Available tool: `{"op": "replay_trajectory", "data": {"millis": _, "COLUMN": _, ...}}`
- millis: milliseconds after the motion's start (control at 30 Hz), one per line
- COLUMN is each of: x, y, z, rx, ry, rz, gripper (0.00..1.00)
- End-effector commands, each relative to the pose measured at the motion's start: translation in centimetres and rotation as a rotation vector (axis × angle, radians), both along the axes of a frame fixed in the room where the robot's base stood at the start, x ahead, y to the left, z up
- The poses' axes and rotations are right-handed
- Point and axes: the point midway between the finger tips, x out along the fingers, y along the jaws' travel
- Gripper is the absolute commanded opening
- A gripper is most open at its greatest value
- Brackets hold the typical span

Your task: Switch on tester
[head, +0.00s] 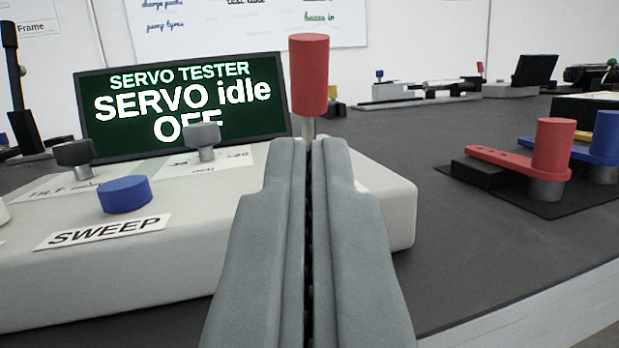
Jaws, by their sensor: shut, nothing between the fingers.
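The servo tester is a pale box (150,262) on the dark table. Its green screen (180,105) reads "SERVO TESTER", "SERVO idle" and "OFF", the last word partly covered by a grey knob. A red-topped lever (309,75) stands upright at the right part of the box. A blue round button (125,194) sits behind a "SWEEP" label (105,231). My gripper (308,145) is shut and empty. Its fingertips are in front of the lever and hide its lower stem and base; I cannot tell whether they touch it.
Two grey knobs (75,153) (205,136) stand on the box in front of the screen. At right, a red lever arm (520,160) and a blue lever arm (590,150) sit on a black plate. Bare table (390,140) lies between the box and the plate.

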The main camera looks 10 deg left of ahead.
Motion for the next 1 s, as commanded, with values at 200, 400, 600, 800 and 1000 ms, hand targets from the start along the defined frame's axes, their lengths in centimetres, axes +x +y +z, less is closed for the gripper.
{"op": "replay_trajectory", "data": {"millis": 200, "x": 3.7, "y": 0.7, "z": 1.2, "rx": 0.0, "ry": 0.0, "rz": 0.001, "gripper": 0.0}}
{"op": "replay_trajectory", "data": {"millis": 400, "x": 6.3, "y": 1.1, "z": 2.1, "rx": 0.0, "ry": 0.001, "rz": 0.001, "gripper": 0.0}}
{"op": "replay_trajectory", "data": {"millis": 600, "x": 7.5, "y": 1.2, "z": 2.5, "rx": 0.0, "ry": 0.001, "rz": -0.001, "gripper": 0.0}}
{"op": "replay_trajectory", "data": {"millis": 800, "x": 7.7, "y": 1.2, "z": 2.6, "rx": 0.0, "ry": 0.002, "rz": -0.001, "gripper": 0.0}}
{"op": "replay_trajectory", "data": {"millis": 1000, "x": 7.6, "y": 1.3, "z": 2.6, "rx": 0.0, "ry": 0.002, "rz": -0.001, "gripper": 0.0}}
